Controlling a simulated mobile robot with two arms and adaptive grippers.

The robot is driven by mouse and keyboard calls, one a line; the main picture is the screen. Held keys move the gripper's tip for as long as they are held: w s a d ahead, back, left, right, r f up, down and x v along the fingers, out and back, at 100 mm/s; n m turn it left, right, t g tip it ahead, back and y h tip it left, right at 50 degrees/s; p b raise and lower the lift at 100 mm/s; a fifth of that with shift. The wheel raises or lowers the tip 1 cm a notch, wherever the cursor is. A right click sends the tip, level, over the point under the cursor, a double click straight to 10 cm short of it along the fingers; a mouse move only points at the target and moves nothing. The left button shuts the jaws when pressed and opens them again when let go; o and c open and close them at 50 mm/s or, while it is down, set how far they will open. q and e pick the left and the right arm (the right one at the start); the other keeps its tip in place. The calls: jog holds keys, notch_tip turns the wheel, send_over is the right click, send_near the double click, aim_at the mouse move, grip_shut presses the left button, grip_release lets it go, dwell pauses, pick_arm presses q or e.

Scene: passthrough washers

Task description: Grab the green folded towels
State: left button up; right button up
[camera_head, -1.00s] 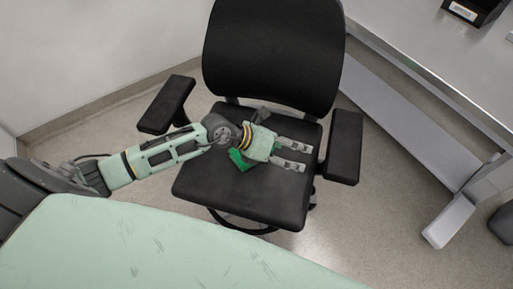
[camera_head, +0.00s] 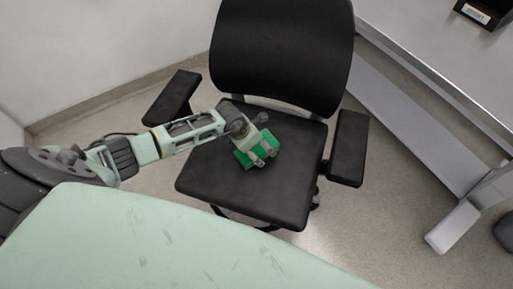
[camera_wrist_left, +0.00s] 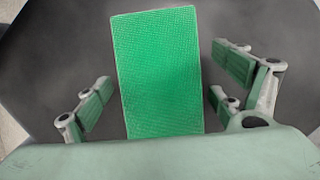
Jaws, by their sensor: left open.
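The green folded towel (camera_head: 243,158) lies on the black seat of the office chair, partly hidden under my left gripper in the head view. In the left wrist view the towel (camera_wrist_left: 158,75) is a green textured rectangle, upright in the picture between the fingers. My left gripper (camera_head: 264,158) is above the towel, with its fingers pointing toward the front right of the seat. In the left wrist view the left gripper (camera_wrist_left: 160,95) is open, with fingers on both sides of the towel and gaps between. My right gripper is not in view.
The chair (camera_head: 255,185) has a tall backrest (camera_head: 282,55) behind the towel and armrests at left (camera_head: 172,97) and right (camera_head: 347,148). A metal table (camera_head: 440,60) with a black box (camera_head: 486,12) stands at the right. The front of the seat is clear.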

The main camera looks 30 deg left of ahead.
pick_arm(q)
jog(key=c, duration=1.3)
